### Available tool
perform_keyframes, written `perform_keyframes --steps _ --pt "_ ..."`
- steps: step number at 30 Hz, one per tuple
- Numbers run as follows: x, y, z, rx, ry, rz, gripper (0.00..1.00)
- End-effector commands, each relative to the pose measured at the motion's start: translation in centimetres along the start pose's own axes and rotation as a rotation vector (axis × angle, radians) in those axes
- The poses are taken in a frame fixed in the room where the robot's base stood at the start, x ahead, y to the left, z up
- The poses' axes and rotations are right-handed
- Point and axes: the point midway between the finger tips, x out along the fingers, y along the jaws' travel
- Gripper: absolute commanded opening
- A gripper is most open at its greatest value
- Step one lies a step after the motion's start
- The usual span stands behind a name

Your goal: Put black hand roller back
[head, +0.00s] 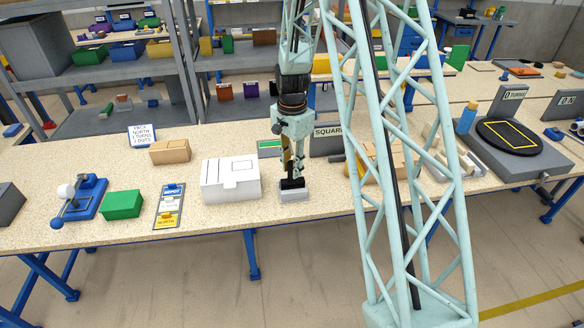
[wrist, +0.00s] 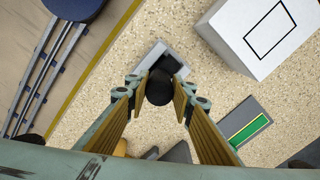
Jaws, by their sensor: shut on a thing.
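The black hand roller shows as a dark round end (wrist: 158,88) between my fingers in the wrist view. In the head view it is a small dark shape (head: 292,184) at the fingertips. My gripper (head: 293,172) points down and is shut on it. Directly below is a small pale grey block-like holder (head: 294,195) near the table's front edge; its pale top also shows in the wrist view (wrist: 178,64). The roller is over or touching this holder; I cannot tell whether it is seated. The roller's lower part is hidden.
A white box (head: 230,182) stands just left of the holder. A grey tray with a green panel (head: 270,149) and a sign reading SQUARE (head: 327,132) are behind. A cardboard box (head: 170,151) and a green box (head: 122,205) stand farther left.

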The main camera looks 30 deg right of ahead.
Motion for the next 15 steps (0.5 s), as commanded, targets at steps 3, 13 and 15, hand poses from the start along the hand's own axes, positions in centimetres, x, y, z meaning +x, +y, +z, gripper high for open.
perform_keyframes --steps 3,13,15 --pt "0.03 -0.01 -0.01 0.0 0.0 0.0 0.28" --pt "0.05 0.01 0.0 0.0 0.0 0.0 0.38" --pt "0.03 0.01 0.0 0.0 0.0 0.0 0.38"
